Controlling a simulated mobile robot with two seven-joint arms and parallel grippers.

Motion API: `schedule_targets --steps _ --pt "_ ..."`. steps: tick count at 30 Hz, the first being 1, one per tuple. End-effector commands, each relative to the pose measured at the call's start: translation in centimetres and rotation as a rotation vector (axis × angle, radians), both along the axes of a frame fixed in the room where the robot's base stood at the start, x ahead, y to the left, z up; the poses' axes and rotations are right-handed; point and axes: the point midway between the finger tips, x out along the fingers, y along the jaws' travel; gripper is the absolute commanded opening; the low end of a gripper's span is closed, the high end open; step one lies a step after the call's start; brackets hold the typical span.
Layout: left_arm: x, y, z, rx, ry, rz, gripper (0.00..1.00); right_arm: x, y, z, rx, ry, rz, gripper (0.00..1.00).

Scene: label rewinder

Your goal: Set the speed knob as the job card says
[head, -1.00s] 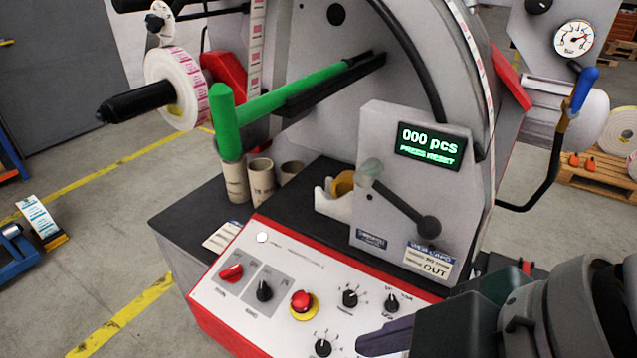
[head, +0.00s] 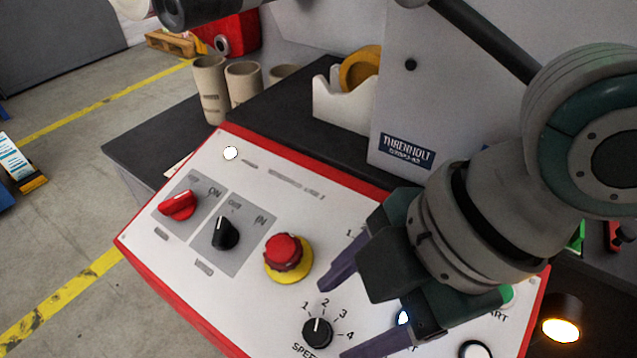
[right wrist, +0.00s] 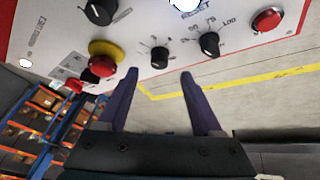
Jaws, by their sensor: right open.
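The black speed knob (head: 317,331) is on the white control panel (head: 245,295), with a printed scale showing 1 to 4. Its white pointer mark faces roughly up, seemingly between 1 and 2. My right gripper (head: 333,320) is open and empty, with purple fingers reaching in over the panel at this knob. In the right wrist view the knob (right wrist: 160,57) appears between and just beyond the two fingertips (right wrist: 159,76), apparently untouched. A white paper edge shows behind the panel's left side; no job card text is readable. My left gripper is not in view.
The red emergency stop (head: 284,252) on its yellow base is up-left of the knob. A red switch (head: 178,205) and black selector (head: 225,233) lie farther left. Another black knob (right wrist: 210,44) is right of the speed knob. Cardboard cores (head: 210,90) stand behind the panel.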

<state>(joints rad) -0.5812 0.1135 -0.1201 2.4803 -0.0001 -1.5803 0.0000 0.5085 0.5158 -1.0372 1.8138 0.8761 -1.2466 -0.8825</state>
Motion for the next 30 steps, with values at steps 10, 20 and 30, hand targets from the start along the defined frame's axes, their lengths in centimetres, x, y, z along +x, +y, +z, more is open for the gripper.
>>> schedule_targets --steps 10,20,30 --pt "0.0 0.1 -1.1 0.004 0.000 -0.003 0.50 0.3 2.0 -4.6 0.000 0.000 -0.001 0.67" --pt "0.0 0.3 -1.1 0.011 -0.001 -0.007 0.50 0.3 2.2 -4.8 0.000 -0.001 0.000 0.66" --pt "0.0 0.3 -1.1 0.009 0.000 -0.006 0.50 0.3 2.2 -4.8 0.000 -0.001 0.000 0.28"
